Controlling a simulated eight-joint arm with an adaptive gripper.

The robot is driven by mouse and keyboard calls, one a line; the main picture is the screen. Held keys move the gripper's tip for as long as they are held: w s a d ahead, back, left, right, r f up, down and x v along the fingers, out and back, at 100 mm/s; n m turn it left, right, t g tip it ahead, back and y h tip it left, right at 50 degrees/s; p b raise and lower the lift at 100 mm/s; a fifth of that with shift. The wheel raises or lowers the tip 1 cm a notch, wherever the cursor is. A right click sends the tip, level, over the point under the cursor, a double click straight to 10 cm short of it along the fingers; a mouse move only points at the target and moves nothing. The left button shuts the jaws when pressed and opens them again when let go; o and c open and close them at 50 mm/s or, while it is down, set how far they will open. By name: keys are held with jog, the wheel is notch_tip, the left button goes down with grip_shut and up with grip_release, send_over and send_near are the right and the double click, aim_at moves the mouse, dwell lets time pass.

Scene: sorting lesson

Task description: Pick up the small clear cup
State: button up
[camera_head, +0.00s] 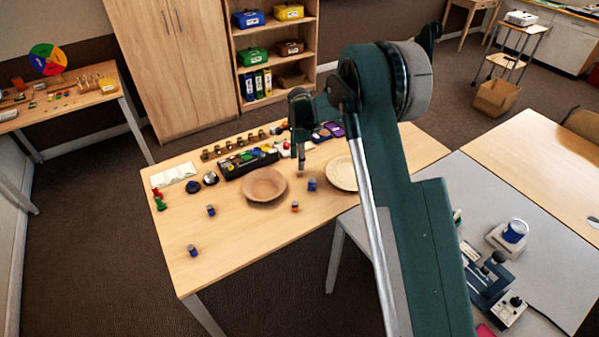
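I cannot make out a small clear cup for certain; the things on the table are small in this view. My gripper (301,168) hangs down over the wooden table (235,262), between a brown bowl (264,184) and a pale plate (342,173). Its fingers are too small to tell whether they are open or shut. A small blue thing (311,185) stands just below and right of the gripper. Small cylinders stand nearer: an orange and blue one (295,207), a blue one (211,210) and another blue one (192,250).
A black tray (232,171) of colored pieces lies behind the bowl, with a row of small brown things (238,143) beyond. Red and green pieces (159,200) are at the left edge. The table's front is mostly clear. A grey table (510,200) with instruments adjoins at right.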

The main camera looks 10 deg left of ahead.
jog(key=shift+f, duration=0.85)
jog(key=shift+f, duration=0.1)
jog(key=shift+w+f+b, duration=0.1)
jog(key=shift+f+b, duration=0.25)
jog(key=shift+f, duration=2.15)
jog(key=c, duration=0.8)
jog(key=shift+o, duration=0.2)
